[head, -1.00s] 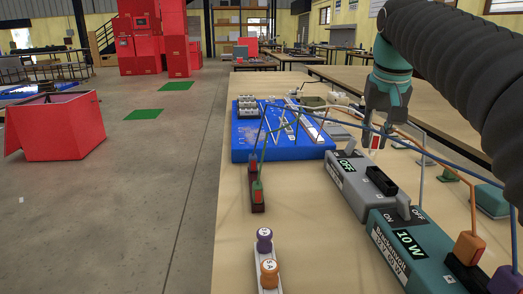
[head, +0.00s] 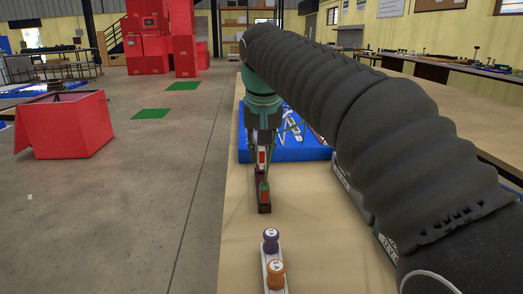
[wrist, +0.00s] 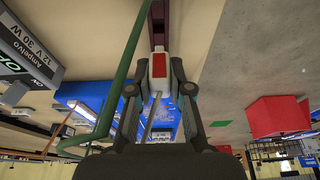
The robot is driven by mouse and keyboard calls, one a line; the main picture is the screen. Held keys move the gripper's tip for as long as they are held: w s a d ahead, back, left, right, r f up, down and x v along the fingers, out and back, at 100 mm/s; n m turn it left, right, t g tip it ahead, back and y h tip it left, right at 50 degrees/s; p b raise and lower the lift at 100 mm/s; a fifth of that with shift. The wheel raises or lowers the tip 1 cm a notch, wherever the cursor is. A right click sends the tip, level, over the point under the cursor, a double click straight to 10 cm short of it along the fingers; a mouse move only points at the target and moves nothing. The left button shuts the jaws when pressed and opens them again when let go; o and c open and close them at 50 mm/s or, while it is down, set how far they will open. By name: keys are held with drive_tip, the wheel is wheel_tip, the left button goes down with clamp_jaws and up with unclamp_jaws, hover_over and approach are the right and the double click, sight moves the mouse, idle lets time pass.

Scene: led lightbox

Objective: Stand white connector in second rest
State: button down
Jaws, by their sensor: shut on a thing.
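The white connector (wrist: 159,72) with a red face is between my gripper's fingers in the wrist view. It also shows as a small white and red piece in the head view (head: 262,155). My gripper (wrist: 160,95) is shut on it, pointing down over the dark red rest strip (head: 264,209). A green connector (head: 264,190) stands in the near part of the strip. In the wrist view the strip (wrist: 160,22) lies just beyond the connector's end. I cannot tell whether the connector touches it. The far part of the strip is hidden behind the green connector and my gripper.
A green cable (wrist: 120,80) runs close beside my gripper. Purple (head: 271,240) and orange (head: 276,270) knobs stand on a white strip nearer me. The blue board (head: 300,148) lies behind. The grey power box (wrist: 25,72) is partly hidden by my arm in the head view.

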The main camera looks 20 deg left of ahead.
sight(262, 165)
drive_tip(key=shift+s, duration=0.1)
drive_tip(key=shift+f+b, duration=1)
drive_tip(key=shift+f, duration=0.45)
drive_tip(key=shift+d+f+b, duration=0.1)
drive_tip(key=shift+f+b, duration=0.25)
drive_tip(key=shift+f, duration=0.85)
idle(0.4)
drive_tip(key=c, duration=1)
unclamp_jaws()
drive_tip(key=shift+p+v, duration=1.25)
drive_tip(key=shift+v, duration=2.75)
